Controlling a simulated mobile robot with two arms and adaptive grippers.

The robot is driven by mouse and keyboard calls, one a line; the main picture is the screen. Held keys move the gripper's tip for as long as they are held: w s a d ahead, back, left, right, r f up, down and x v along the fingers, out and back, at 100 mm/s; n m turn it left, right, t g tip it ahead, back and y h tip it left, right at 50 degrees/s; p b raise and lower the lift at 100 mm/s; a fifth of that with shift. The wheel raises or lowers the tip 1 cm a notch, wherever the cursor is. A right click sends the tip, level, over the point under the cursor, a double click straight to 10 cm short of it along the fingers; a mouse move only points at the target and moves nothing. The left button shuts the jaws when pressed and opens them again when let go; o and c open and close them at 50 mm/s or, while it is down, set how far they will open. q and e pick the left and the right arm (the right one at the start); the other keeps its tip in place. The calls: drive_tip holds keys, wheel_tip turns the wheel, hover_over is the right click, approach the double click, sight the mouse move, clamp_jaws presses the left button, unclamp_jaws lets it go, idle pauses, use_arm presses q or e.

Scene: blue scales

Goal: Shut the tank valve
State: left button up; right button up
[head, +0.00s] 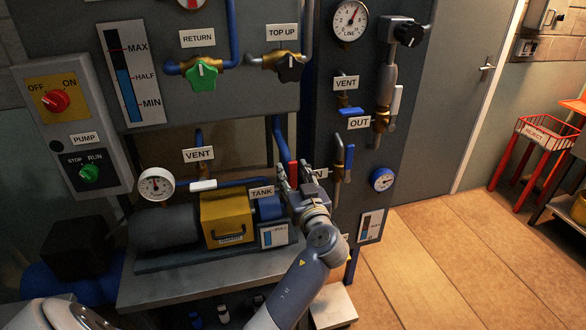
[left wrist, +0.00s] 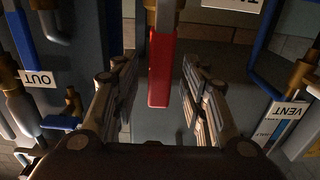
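The tank valve shows as a red lever handle (head: 293,174) beside the TANK label (head: 262,192) in the head view. My left gripper (head: 292,180) is at this lever, with its fingers pointing up at the panel. In the left wrist view, the red handle (left wrist: 161,72) lies between the two spread fingers of the left gripper (left wrist: 160,85), with a visible gap on both sides. The fingers are open and do not appear to touch the handle. The valve body is mostly hidden. My right gripper is not in view.
A white-handled VENT valve (head: 203,185) is farther left.

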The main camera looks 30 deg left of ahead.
use_arm(q)
drive_tip(key=shift+w+a, duration=0.35)
drive_tip(key=shift+a, duration=0.05)
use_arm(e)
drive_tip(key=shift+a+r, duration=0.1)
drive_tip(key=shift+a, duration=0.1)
use_arm(q)
clamp_jaws()
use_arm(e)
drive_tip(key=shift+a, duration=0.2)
